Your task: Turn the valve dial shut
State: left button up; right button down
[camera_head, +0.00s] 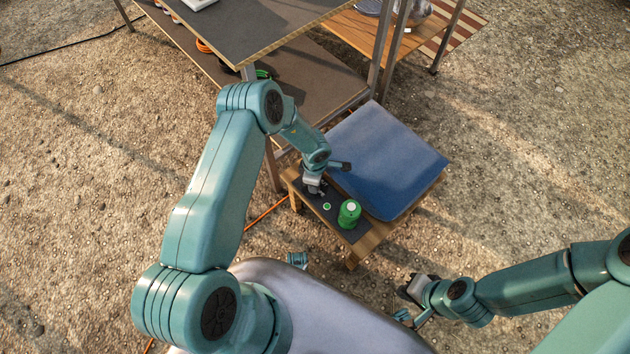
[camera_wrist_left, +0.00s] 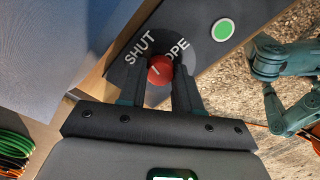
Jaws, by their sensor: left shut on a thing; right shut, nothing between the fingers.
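The valve dial is a red round knob (camera_wrist_left: 160,70) in the left wrist view, with a short pale mark on its top. It sits on a dark panel (camera_wrist_left: 197,22) between the printed words SHUT, to its upper left, and "OPE", to its upper right; the rest of that word is hidden. My left gripper (camera_wrist_left: 160,86) is shut on the dial, a finger on either side. In the head view my left gripper (camera_head: 313,191) is down at the small wooden table and hides the dial. My right gripper (camera_head: 412,289) is shut and empty, away from the table at lower right.
A round green disc with a pale rim (camera_wrist_left: 222,30) lies on the panel near the dial. A green canister (camera_head: 349,214) stands close to my left gripper. A blue cushion (camera_head: 385,158) covers much of the small wooden table (camera_head: 371,240). A taller shelf table (camera_head: 262,30) stands behind.

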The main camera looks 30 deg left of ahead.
pick_arm(q)
jog(key=shift+n, duration=1.2)
jog(key=o, duration=1)
jog(key=shift+o, duration=0.2)
notch_tip(320, 180, up, 16)
jog(key=p, duration=0.5)
jog(key=shift+r, duration=0.2)
